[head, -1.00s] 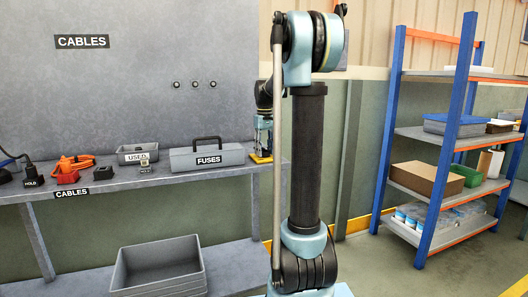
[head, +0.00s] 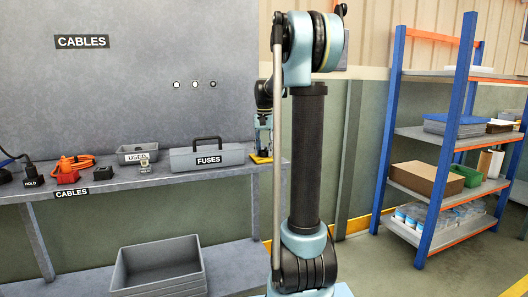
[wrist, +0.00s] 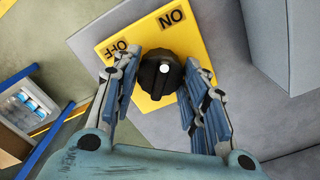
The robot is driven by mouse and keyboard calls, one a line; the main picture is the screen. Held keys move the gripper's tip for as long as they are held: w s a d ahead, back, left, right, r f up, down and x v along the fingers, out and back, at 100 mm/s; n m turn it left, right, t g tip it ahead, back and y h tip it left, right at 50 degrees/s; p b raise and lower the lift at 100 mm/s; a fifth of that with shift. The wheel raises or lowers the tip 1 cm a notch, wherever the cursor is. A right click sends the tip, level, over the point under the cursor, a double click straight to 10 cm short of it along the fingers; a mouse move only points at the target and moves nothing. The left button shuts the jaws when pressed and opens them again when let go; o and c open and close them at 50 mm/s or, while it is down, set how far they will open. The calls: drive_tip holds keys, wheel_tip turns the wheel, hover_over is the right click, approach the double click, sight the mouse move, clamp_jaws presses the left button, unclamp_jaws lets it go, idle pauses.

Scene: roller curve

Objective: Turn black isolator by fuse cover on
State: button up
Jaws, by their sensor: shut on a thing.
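The black isolator knob (wrist: 160,76) sits on a yellow plate (wrist: 195,35) marked ON and OFF in the wrist view. The white dot on the knob lies on the side towards the ON label (wrist: 171,17); the OFF label (wrist: 117,48) is to its left. My gripper (wrist: 163,82) is shut on the knob, one finger on each side. In the head view the yellow plate (head: 261,158) shows at the bench's right end, with my gripper (head: 264,146) over it and the knob hidden. The grey fuse cover (head: 208,157), marked FUSES, stands to its left.
A grey crate (head: 158,268) sits below; shelves (head: 450,130) stand right.

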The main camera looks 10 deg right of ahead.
drive_tip(key=shift+w+m, duration=0.15)
drive_tip(key=shift+m, duration=0.45)
drive_tip(key=o, duration=1.1)
drive_tip(key=shift+r, duration=0.15)
wheel_tip(320, 180, up, 12)
drive_tip(key=shift+f, duration=0.2)
